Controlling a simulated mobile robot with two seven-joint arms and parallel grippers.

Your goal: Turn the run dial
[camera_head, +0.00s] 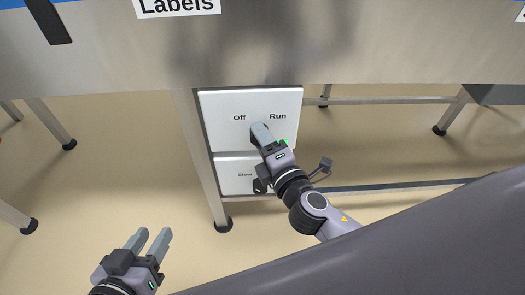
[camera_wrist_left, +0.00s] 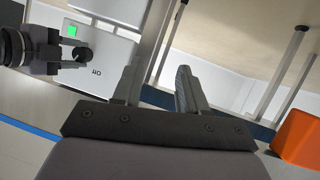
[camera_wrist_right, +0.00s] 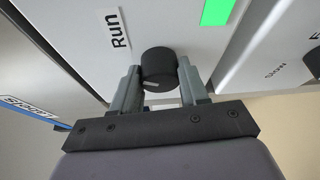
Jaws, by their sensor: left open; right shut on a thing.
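The run dial (camera_wrist_right: 158,66) is a black round knob on a white panel (camera_head: 225,98) marked "Off" and "Run". In the right wrist view it sits between the two fingers of my right gripper (camera_wrist_right: 158,92), which is shut on it. A pale mark shows on the dial's face. In the head view my right gripper (camera_head: 259,130) covers the dial, below and between the two labels. A green light (camera_wrist_right: 217,11) shows on the panel beside the dial. My left gripper (camera_head: 153,242) is open and empty, low at the left, away from the panel.
A lower white panel (camera_head: 232,173) with a "Slow" label and a black knob (camera_head: 260,186) is just below. The steel machine body (camera_head: 330,55) overhangs above. A machine leg (camera_head: 200,155) stands left of the panels. An orange object (camera_wrist_left: 300,138) shows in the left wrist view.

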